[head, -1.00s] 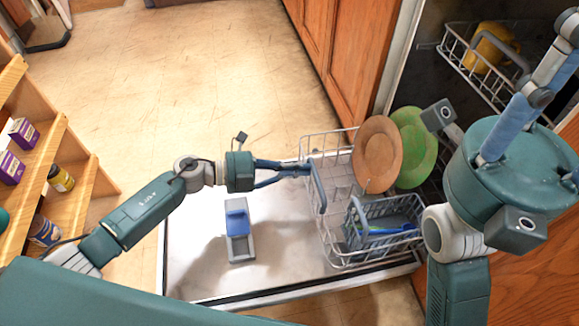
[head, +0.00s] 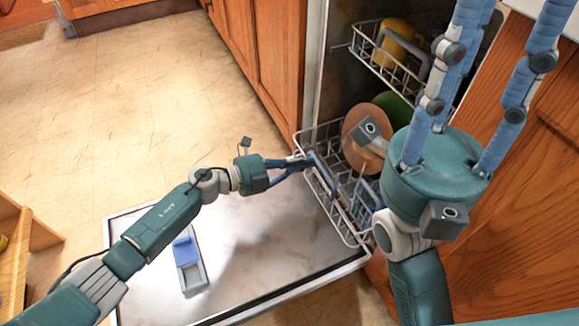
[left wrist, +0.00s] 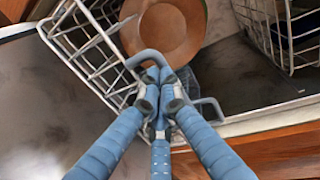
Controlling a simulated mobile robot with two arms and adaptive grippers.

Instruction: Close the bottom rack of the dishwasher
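The bottom rack (head: 345,228) of the dishwasher is a pale wire rack, partly pulled out over the lowered door (head: 250,240). A grey handle (head: 324,178) runs along its front. My left gripper (head: 310,162) is at the far end of this handle. In the left wrist view my left fingers (left wrist: 162,80) come together on the handle (left wrist: 210,104), hiding its middle. My right gripper (head: 505,45) points up at the right with its fingers spread and empty; its tips are near or past the top edge.
A brown plate (head: 362,138), a green plate (head: 398,110) and a blue-grey basket (head: 364,205) are in the bottom rack. The upper rack (head: 385,65) holds a yellow mug (head: 402,42) and sticks out. Wooden cabinets (head: 265,50) stand beside the dishwasher. The floor (head: 130,120) at left is clear.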

